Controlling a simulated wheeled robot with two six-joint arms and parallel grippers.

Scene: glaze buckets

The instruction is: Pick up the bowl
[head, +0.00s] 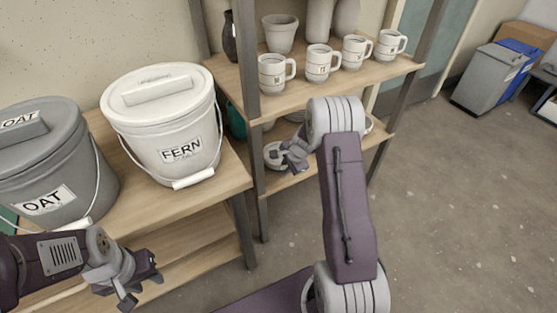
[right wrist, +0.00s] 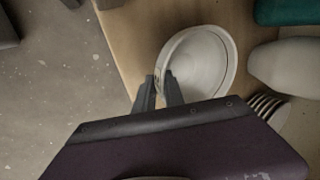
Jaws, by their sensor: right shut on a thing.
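The white bowl (head: 273,156) is at the lower shelf of the right-hand rack, partly hidden by my right gripper (head: 287,158). In the right wrist view the bowl (right wrist: 202,62) shows its round inside. The right fingers (right wrist: 161,80) are shut on its near rim, one on each side of the wall. I cannot tell whether the bowl touches the shelf. My left gripper (head: 142,284) is open and empty, in front of the bench, away from the bowl.
Beside the bowl are a pale rounded vessel (right wrist: 288,66), a stack of plates (right wrist: 268,108) and a teal item (right wrist: 287,11). Several mugs (head: 319,63) stand on the shelf above. The FERN bucket (head: 155,101) and grey OAT bucket (head: 38,155) stand on the bench.

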